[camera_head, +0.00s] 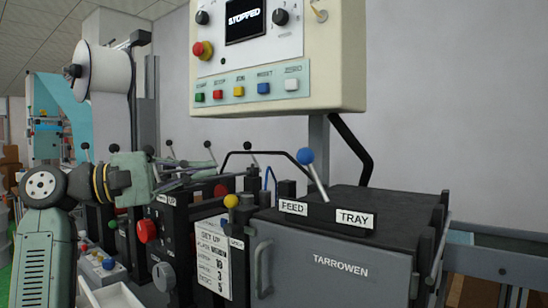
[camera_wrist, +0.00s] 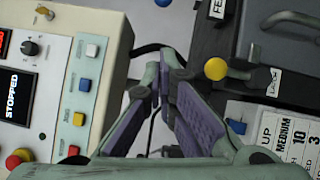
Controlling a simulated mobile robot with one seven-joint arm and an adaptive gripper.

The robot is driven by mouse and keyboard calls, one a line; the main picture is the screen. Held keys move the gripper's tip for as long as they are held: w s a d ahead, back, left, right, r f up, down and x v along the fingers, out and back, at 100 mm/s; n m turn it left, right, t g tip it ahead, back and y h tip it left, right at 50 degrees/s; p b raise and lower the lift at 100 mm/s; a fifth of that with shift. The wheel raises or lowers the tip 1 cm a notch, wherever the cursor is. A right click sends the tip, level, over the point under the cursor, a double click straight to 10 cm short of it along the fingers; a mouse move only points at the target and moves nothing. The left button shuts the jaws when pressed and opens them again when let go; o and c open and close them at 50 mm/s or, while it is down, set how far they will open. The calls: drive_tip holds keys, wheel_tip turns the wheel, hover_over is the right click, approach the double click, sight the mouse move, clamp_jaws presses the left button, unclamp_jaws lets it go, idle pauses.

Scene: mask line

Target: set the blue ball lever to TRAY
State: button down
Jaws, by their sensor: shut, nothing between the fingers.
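The blue ball lever (camera_head: 306,156) stands on top of the dark TARROWEN cabinet in the head view. Its shaft rises between the FEED label (camera_head: 293,207) and the TRAY label (camera_head: 354,218) and leans up to the left, toward the FEED side. In the wrist view, a blue ball (camera_wrist: 163,2), apparently the same one, is cut by the top edge. My gripper (camera_head: 212,168) is left of the lever and apart from it. In the wrist view its purple-padded fingers (camera_wrist: 165,76) converge, shut and empty.
A cream control panel (camera_head: 277,50) reading STOPPED hangs above. A dark bent bar (camera_head: 354,150) rises behind the blue lever. Several knobs and levers crowd the left. Space above the cabinet top (camera_head: 390,200) is clear.

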sight(315, 179)
drive_tip(key=shift+d, duration=0.1)
drive_tip(key=p+x, duration=0.3)
drive_tip(key=x, duration=0.7)
drive_tip(key=shift+d+r, duration=0.2)
drive_tip(key=shift+s+d+r+p, duration=0.15)
drive_tip(key=shift+s+d, duration=0.15)
drive_tip(key=shift+d, duration=0.2)
drive_tip(key=shift+s+d+p, duration=0.15)
drive_tip(key=shift+s+d, duration=0.1)
drive_tip(key=shift+d, duration=0.25)
drive_tip(key=shift+s+d+r+p, duration=0.15)
drive_tip(key=shift+s+d, duration=0.15)
drive_tip(key=shift+d, duration=0.2)
drive_tip(key=shift+s+d+r+m, duration=0.1)
drive_tip(key=shift+d+r+m, duration=0.05)
drive_tip(key=shift+m, duration=0.15)
